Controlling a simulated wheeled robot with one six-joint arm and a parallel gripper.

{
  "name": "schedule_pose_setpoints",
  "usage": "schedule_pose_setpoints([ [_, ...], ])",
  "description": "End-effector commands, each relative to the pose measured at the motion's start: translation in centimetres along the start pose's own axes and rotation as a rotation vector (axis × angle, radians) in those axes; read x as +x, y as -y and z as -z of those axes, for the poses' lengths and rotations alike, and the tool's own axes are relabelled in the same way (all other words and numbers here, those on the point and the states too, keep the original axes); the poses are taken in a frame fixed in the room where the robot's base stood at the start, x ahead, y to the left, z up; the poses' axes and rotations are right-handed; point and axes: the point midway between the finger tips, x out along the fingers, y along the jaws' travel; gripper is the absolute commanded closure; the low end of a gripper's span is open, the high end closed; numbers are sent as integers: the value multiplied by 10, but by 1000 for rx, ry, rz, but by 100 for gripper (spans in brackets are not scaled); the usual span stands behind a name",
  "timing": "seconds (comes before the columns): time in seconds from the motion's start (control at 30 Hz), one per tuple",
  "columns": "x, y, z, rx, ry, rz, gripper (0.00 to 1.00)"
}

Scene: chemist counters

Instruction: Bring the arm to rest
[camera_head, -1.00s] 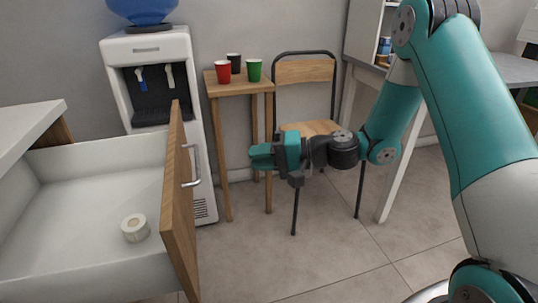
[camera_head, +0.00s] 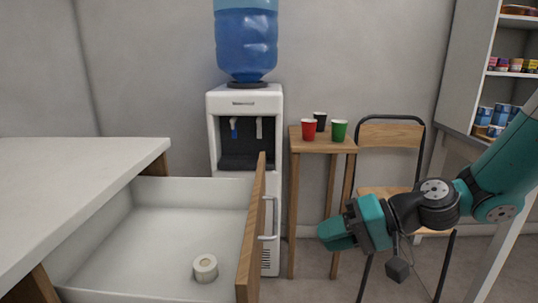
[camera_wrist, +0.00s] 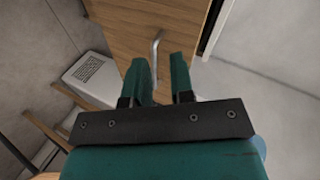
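My gripper (camera_head: 325,234) is at the lower right of the head view, its teal fingers pointing left and slightly down. It hangs in the air to the right of the open drawer's front. In the wrist view the two teal fingers (camera_wrist: 161,68) stand apart with nothing held between them. The wooden drawer front (camera_wrist: 140,28) and its metal handle (camera_wrist: 155,46) show beyond the fingertips, apart from them. My arm comes in from the right edge of the head view, and its upper part is out of frame.
An open drawer (camera_head: 150,190) under a white counter (camera_head: 70,190) holds a tape roll (camera_head: 205,268). A water dispenser (camera_head: 245,105) stands behind. A wooden stool (camera_head: 322,146) bears red, black and green cups. A chair (camera_head: 392,138) and shelves (camera_head: 470,60) are at right.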

Motion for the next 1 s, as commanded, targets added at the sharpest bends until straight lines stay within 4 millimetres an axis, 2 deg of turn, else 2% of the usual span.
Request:
schedule_pose_setpoints([
  [0.03, 2, 19, -19, -80, 69, -60, 78],
  [0.2, -10, 49, -82, -276, 264, -278, 78],
  [0.4, -38, 63, -131, -409, 378, -468, 78],
  [0.6, -68, 68, -166, -488, 432, -608, 78],
  [0.63, -74, 68, -170, -497, 436, -627, 78],
  [0.7, -86, 88, -164, -489, 440, -631, 78],
  [0.87, -101, 119, -155, -488, 440, -629, 78],
  [1.0, -119, 154, -146, -488, 439, -628, 78],
])
